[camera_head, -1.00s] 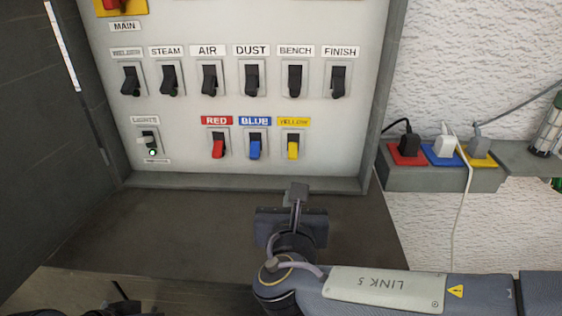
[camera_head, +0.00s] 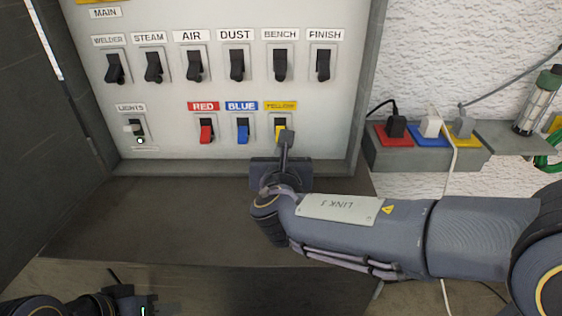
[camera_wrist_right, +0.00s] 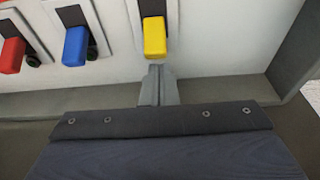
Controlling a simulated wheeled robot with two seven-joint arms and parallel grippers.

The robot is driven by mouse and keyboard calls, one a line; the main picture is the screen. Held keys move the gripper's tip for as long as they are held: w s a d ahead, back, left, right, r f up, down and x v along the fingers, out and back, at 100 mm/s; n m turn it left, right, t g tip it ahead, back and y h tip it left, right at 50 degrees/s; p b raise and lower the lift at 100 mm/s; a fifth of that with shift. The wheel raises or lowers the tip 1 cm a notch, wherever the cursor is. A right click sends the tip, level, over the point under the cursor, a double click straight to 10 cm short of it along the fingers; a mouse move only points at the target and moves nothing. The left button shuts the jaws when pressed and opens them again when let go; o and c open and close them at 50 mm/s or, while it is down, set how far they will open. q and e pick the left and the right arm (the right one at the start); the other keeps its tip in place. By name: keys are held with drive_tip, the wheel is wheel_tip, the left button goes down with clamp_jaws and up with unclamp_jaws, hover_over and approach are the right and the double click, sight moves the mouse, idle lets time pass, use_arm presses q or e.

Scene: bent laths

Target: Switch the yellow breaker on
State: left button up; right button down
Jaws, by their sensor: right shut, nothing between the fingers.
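The yellow breaker (camera_head: 278,129) is at the right end of the lower row on the grey panel, under its YELLOW label. Its lever points down, and it shows in the wrist view (camera_wrist_right: 154,36). My right gripper (camera_head: 286,138) is shut and empty, its fingertips just below the yellow lever and partly covering it in the head view. In the wrist view the fingertips (camera_wrist_right: 157,84) are just under the lever's lower end; I cannot tell whether they touch. My left gripper (camera_head: 125,298) is low at the left edge of the head view, dark and cut off, its jaws unclear.
The red breaker (camera_head: 206,131) and blue breaker (camera_head: 243,132) sit to the left, levers down. A row of black breakers is above. The lights breaker (camera_head: 136,128) has a lit lamp. A ledge (camera_head: 180,205) lies below; a socket strip (camera_head: 385,158) is at right.

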drive_tip(key=shift+s+r, duration=0.3)
drive_tip(key=shift+r, duration=0.25)
drive_tip(key=shift+r+p, duration=0.15)
drive_tip(key=shift+p, duration=0.3)
drive_tip(key=shift+s+r+g+p, duration=0.2)
drive_tip(key=shift+g+p, duration=0.3)
drive_tip(key=shift+p, duration=0.9)
drive_tip(key=r+g+p, duration=0.1)
drive_tip(key=p, duration=0.2)
drive_tip(key=r+g+p, duration=0.1)
drive_tip(key=p, duration=0.3)
drive_tip(key=shift+s+r, duration=0.2)
drive_tip(key=shift+s, duration=0.05)
drive_tip(key=shift+r, duration=0.1)
